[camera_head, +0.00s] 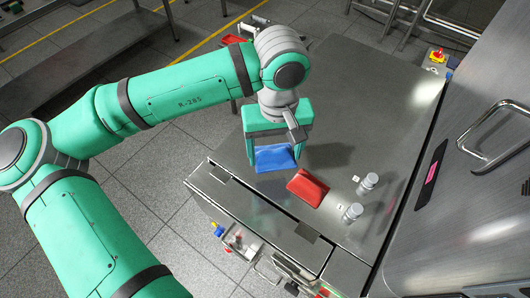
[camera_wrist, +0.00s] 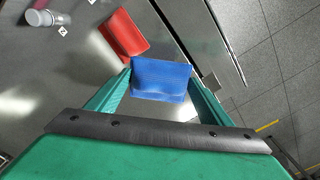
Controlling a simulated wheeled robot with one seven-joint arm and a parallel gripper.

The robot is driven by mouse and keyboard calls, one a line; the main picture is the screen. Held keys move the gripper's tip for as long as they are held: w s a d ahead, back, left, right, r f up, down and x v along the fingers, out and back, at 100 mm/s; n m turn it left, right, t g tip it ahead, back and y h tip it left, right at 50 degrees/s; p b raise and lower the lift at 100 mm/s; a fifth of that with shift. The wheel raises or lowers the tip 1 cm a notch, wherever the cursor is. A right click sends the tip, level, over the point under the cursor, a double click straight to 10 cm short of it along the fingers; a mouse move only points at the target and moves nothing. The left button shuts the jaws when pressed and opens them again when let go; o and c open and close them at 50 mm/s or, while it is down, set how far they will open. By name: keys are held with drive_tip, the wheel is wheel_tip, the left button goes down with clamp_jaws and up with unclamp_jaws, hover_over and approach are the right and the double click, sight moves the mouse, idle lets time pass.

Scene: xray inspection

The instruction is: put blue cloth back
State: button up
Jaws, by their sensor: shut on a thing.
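The blue cloth (camera_head: 274,158) is a small folded piece held at the tips of my gripper (camera_head: 276,146). In the wrist view the blue cloth (camera_wrist: 161,80) sits between the two green fingers of my gripper (camera_wrist: 160,84), which are shut on it. The cloth is over the steel table (camera_head: 345,110), near its front-left edge. I cannot tell whether it touches the surface. A red cloth (camera_head: 307,188) lies on the table just right of and nearer than the blue one; it also shows in the wrist view (camera_wrist: 124,35).
Two small metal cylinders (camera_head: 369,183) (camera_head: 352,213) stand on the table right of the red cloth. A large steel machine with a handle (camera_head: 492,137) borders the right side. A slotted ledge (camera_head: 255,205) runs along the front edge. The table's far part is clear.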

drive_tip(key=w+a+f, duration=0.1)
drive_tip(key=f, duration=0.1)
drive_tip(key=w+f, duration=0.2)
drive_tip(key=w+a+f, duration=0.1)
drive_tip(key=w+f, duration=0.1)
drive_tip(key=shift+w+a, duration=0.1)
drive_tip(key=shift+a, duration=0.2)
drive_tip(key=shift+w+a+f, duration=0.1)
drive_tip(key=shift+w+f, duration=0.1)
drive_tip(key=shift+f, duration=1.6)
drive_tip(key=o, duration=0.9)
wheel_tip(320, 180, up, 12)
drive_tip(key=shift+r, duration=0.1)
